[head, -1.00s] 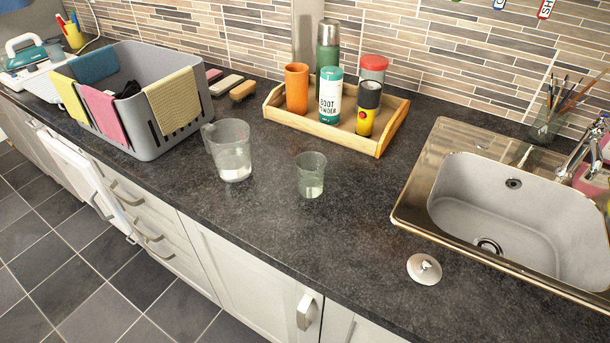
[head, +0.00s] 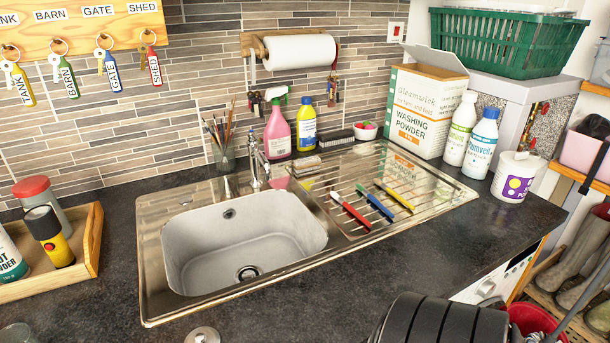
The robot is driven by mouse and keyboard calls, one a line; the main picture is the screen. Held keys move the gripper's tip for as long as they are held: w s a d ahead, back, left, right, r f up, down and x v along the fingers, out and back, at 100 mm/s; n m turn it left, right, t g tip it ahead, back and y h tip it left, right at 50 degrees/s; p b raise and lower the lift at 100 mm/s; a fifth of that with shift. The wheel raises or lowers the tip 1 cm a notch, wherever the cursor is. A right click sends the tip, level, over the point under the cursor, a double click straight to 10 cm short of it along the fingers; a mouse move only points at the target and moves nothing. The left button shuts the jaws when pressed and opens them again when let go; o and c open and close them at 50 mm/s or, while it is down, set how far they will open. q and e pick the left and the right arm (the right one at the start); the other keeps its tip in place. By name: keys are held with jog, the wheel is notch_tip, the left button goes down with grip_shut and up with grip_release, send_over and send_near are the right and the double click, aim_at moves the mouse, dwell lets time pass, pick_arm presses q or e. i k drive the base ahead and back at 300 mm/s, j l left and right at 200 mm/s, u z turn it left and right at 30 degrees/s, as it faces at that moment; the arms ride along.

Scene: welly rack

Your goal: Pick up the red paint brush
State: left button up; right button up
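The red paint brush (head: 350,210) lies on the ribbed steel drainer (head: 432,193), right of the sink bowl, as the leftmost of three slim brush-like things. Beside it, apart from it, lie a blue one (head: 376,202) and a yellow one (head: 396,196), both at a similar slant. Neither of my grippers shows in the head view. A dark ribbed part at the bottom right edge looks like my own arm, with no fingers visible.
The sink bowl (head: 247,240) is empty. A jar of thin brushes (head: 222,155), a pink spray bottle (head: 278,132) and a yellow bottle (head: 305,125) stand behind it. A washing powder box (head: 420,112) and white bottles (head: 481,145) stand right. The front counter is mostly clear.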

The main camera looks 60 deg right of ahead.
aim_at(341, 201)
jog(key=z, duration=2.05)
